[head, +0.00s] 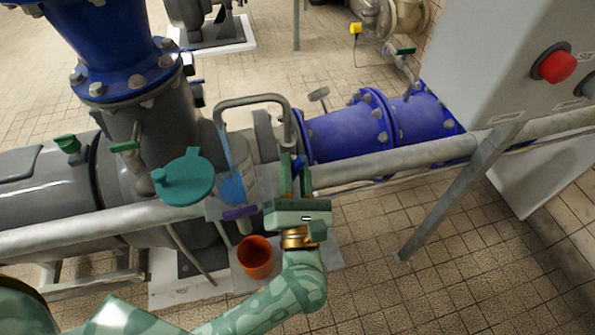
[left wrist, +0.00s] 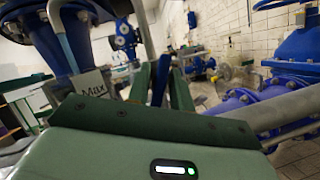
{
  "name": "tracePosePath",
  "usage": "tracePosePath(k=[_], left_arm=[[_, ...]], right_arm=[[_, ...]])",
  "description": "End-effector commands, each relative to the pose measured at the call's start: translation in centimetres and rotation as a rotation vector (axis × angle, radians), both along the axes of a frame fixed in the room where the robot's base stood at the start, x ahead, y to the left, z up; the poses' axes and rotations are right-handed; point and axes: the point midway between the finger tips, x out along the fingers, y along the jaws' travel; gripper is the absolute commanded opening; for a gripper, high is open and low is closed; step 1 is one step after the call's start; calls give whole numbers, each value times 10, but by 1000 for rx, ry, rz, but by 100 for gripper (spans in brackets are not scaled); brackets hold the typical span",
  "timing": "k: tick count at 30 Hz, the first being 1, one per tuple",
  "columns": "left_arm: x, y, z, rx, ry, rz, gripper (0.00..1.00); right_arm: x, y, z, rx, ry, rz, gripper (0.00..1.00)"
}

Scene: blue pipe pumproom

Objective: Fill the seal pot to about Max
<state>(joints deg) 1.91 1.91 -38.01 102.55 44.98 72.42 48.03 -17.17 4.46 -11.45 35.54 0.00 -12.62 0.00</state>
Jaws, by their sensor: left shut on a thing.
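The seal pot (head: 248,180) is a clear pot beside the grey pump, with blue liquid (head: 232,189) in it. A bent grey pipe (head: 252,99) arches over it, and a pale blue stream (head: 225,148) runs from its end into the pot. The pot's "Max" label shows in the left wrist view (left wrist: 91,88); the liquid level against it cannot be read. A round teal lid (head: 183,178) is left of the pot's mouth. My left gripper (head: 295,172), right of the pot, is shut on a blue lever (head: 299,162). My right gripper is out of view.
An orange cup (head: 255,257) stands below the pot, and a purple lever (head: 240,212) is just under the pot. A grey rail (head: 400,162) crosses behind my left gripper. A grey cabinet with a red button (head: 557,66) stands right. Tiled floor lies open at lower right.

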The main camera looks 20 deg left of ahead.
Motion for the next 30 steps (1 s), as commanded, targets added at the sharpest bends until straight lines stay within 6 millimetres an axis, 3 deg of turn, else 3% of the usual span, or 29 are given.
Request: tracePosePath(k=[9,26,27,30], left_arm=[[0,0,-3,-104,-64,-1,0],[0,0,-1,-125,-78,1,0],[0,0,-1,-125,-78,1,33],[0,0,-1,-125,-79,0,33]], right_arm=[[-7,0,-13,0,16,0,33],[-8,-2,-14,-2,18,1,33],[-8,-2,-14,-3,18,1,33],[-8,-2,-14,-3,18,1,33]])
